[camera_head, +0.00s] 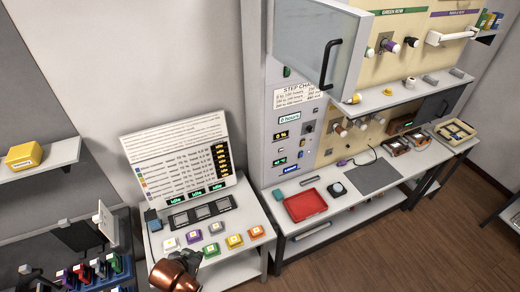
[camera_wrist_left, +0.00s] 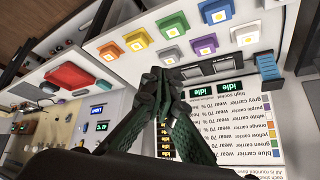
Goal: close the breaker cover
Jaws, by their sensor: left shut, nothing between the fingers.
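The likely breaker cover is a grey panel (camera_head: 305,40) with a black bar handle (camera_head: 328,63), at the top middle of the head view. It stands swung out from the tall grey cabinet (camera_head: 278,110), open. My left gripper (camera_head: 192,258) is at the bottom of the head view, low in front of the console with coloured buttons, far from the cover. In the left wrist view its dark fingers (camera_wrist_left: 163,80) meet at the tips, shut and empty. The cover does not show in the left wrist view. My right gripper is not in view.
The console (camera_head: 262,222) carries coloured buttons and a sloped text board (camera_head: 180,155). A bench at right holds a red tray (camera_head: 305,204) and a grey mat (camera_head: 371,176). A shelf (camera_head: 385,98) runs right of the cover. A yellow box (camera_head: 24,156) sits on the left shelf.

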